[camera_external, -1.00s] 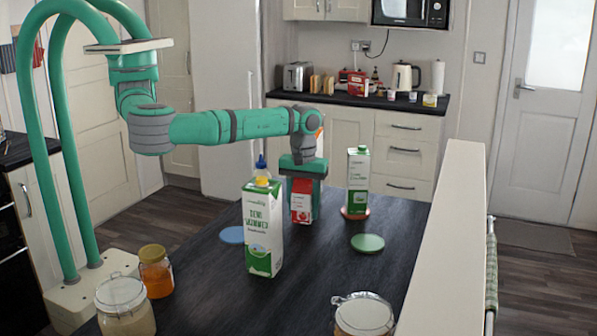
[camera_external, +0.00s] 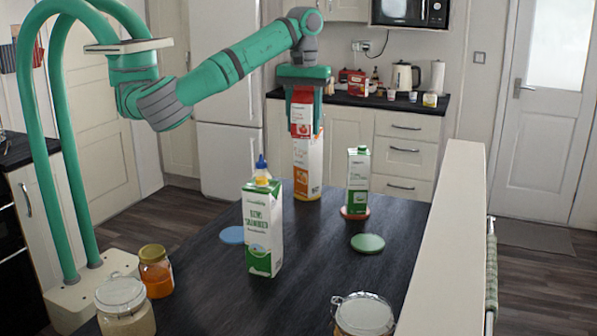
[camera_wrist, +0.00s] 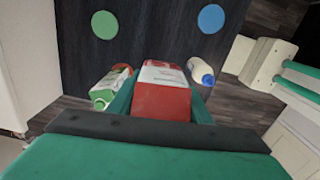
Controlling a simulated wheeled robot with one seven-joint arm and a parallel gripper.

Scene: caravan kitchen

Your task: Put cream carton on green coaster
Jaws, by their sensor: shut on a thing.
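The cream carton (camera_external: 301,115), small, red and white, hangs upright from my gripper (camera_external: 303,92), well above the table. My gripper is shut on it; the carton's red top also fills the middle of the wrist view (camera_wrist: 162,100). The green coaster (camera_external: 368,243) lies bare on the dark table, to the right of and below the held carton in the outside view. It also shows at the upper left of the wrist view (camera_wrist: 105,25).
A tall orange and white carton (camera_external: 309,168) stands behind the held one. A green and white carton (camera_external: 358,180) stands on a red coaster (camera_external: 354,214). A milk carton (camera_external: 263,230) partly hides a blue-capped bottle (camera_external: 261,166). A blue coaster (camera_external: 231,235) is bare. Jars stand nearer.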

